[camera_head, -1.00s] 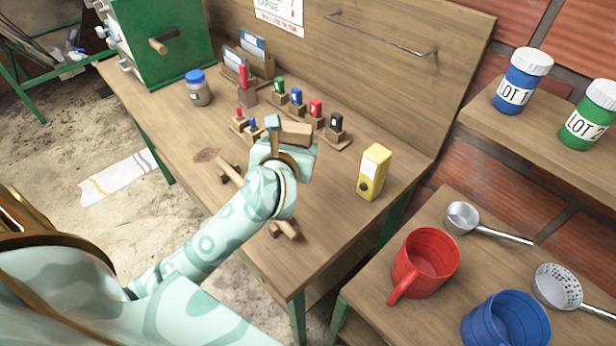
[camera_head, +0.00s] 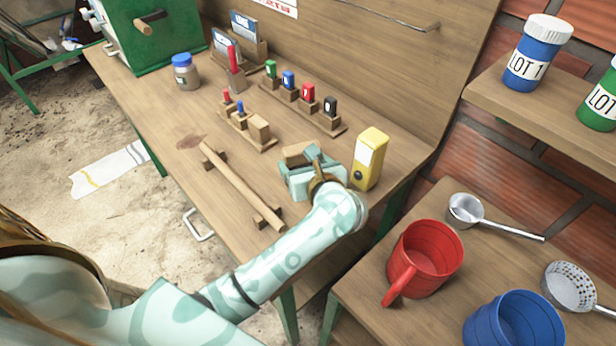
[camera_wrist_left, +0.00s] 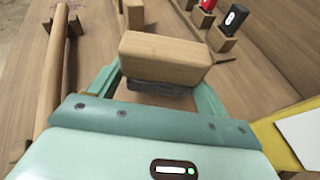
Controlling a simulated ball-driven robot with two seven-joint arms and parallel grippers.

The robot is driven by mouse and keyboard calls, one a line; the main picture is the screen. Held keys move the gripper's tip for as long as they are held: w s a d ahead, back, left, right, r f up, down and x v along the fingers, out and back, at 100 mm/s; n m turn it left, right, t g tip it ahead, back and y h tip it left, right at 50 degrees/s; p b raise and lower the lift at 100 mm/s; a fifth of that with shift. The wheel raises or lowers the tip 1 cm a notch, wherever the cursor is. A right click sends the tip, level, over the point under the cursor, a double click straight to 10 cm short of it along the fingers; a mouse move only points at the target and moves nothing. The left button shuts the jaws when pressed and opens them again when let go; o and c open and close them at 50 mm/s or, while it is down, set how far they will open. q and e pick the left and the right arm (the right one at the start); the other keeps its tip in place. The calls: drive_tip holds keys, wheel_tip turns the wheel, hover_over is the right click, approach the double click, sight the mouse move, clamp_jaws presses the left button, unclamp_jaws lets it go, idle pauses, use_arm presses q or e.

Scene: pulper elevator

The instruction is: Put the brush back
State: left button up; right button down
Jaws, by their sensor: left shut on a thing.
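The brush (camera_head: 297,154) has a block-shaped wooden back. In the left wrist view the brush (camera_wrist_left: 165,58) has dark bristles under the wood and sits between the fingers. My left gripper (camera_head: 312,172) is shut on it, left of the yellow box (camera_head: 370,158), near the table's right part. In the left wrist view the gripper (camera_wrist_left: 160,88) has a finger on each side of the brush. Whether the bristles touch the table is hard to tell. My right gripper is not in view.
A wooden rod (camera_head: 240,185) on supports lies left of the gripper. Behind are a small rack (camera_head: 265,145) with red and blue pieces and a wooden block, and a longer rack (camera_head: 325,122) with coloured pieces. A jar (camera_head: 186,72) stands farther back. A red mug (camera_head: 425,258) stands on the right table.

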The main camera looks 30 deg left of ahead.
use_arm(q)
drive_tip(key=f, duration=0.2)
drive_tip(key=f+b, duration=0.1)
drive_tip(key=f, duration=0.1)
drive_tip(key=shift+d, duration=0.35)
drive_tip(key=shift+r, duration=0.1)
drive_tip(key=o, duration=0.9)
